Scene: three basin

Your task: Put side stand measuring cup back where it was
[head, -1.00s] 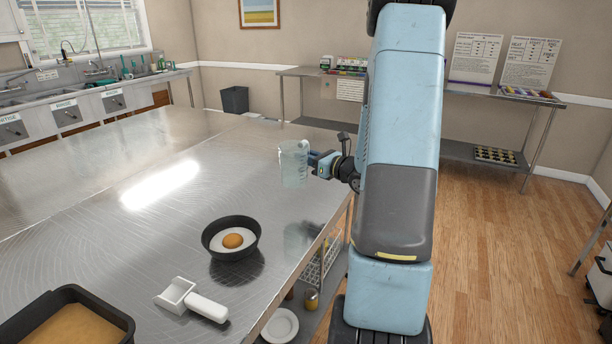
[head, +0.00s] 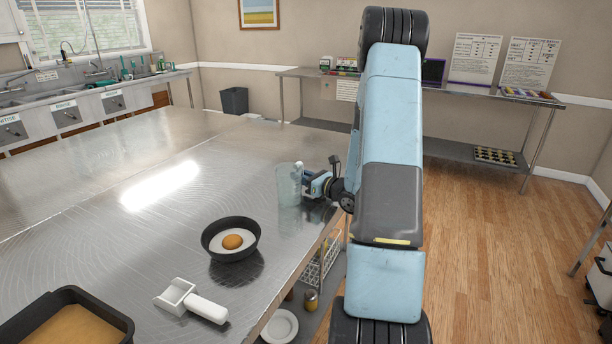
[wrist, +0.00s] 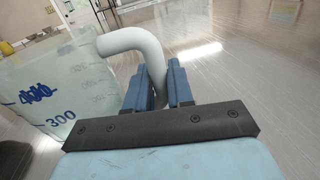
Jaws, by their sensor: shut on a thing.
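The measuring cup (head: 288,186) is clear and bluish, and it stands upright at the right edge of the steel table (head: 130,235). My gripper (head: 308,184) is at its right side, shut on the cup's handle. In the wrist view the white curved handle (wrist: 136,42) passes between my two blue fingers (wrist: 160,88), and the cup wall (wrist: 60,100) with a "300" mark is at the left. The cup's base is at or very near the tabletop; I cannot tell whether it touches.
A black pan with an egg (head: 231,239) sits in front of the cup. A white scoop (head: 190,300) and a dark baking tray (head: 112,318) lie nearer. The table left of the cup is clear. A lower shelf holds a plate (head: 280,326).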

